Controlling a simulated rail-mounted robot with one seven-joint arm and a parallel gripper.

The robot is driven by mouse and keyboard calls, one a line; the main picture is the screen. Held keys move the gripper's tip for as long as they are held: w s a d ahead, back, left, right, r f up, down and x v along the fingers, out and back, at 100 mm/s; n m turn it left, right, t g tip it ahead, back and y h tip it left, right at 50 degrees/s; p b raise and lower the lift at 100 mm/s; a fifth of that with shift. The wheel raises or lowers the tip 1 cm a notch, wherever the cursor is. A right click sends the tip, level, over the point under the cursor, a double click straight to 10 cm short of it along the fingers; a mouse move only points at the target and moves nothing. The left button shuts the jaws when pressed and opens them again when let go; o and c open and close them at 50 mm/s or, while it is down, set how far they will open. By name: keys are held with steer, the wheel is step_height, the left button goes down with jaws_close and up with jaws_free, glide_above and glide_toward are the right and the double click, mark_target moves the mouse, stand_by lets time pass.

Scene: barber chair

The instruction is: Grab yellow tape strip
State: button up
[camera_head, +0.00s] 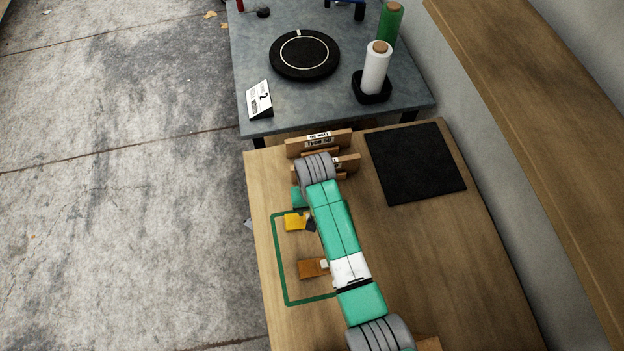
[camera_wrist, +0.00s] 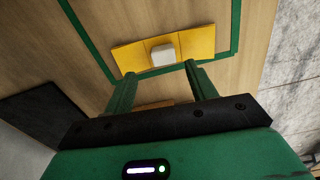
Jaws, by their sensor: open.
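The yellow tape strip (camera_wrist: 131,56) lies flat on the wooden table in the wrist view, with a small whitish block (camera_wrist: 163,55) at its middle. In the head view the strip (camera_head: 294,222) shows left of my arm, inside a green outlined rectangle, with its right part hidden. My gripper (camera_wrist: 160,69) is open. Its two green fingers point toward the strip's near edge, on either side of the block. The frames do not clearly show whether they touch the strip. In the head view my arm mostly hides the gripper.
An orange-brown strip (camera_head: 308,269) with a white block lies nearer. A black mat (camera_head: 416,163) lies right of my arm. Wooden holders with labels (camera_head: 319,143) stand at the table's far edge. A grey table (camera_head: 330,105) beyond holds a black disc, a sign and film rolls.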

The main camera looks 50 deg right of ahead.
steer(key=f, duration=0.1)
steer(key=f+b, duration=0.1)
steer(key=f, duration=0.3)
steer(key=shift+a+b, duration=0.3)
steer(key=shift+a, duration=0.1)
steer(key=shift+r, duration=0.1)
steer(key=c, duration=1)
steer(key=shift+c, duration=0.2)
step_height(320, 180, up, 4)
steer(key=shift+f+p, duration=0.1)
steer(key=shift+p, duration=0.8)
steer(key=s+a+p, duration=0.1)
steer(key=s+a, duration=0.2)
steer(key=s, duration=0.1)
steer(key=s+a+p, duration=0.1)
steer(key=s+a, duration=0.2)
steer(key=s, duration=0.1)
steer(key=s+a+r+p, duration=0.1)
steer(key=s+a, duration=0.2)
steer(key=s, duration=0.2)
steer(key=shift+s+r+p, duration=0.1)
steer(key=shift+p, duration=0.3)
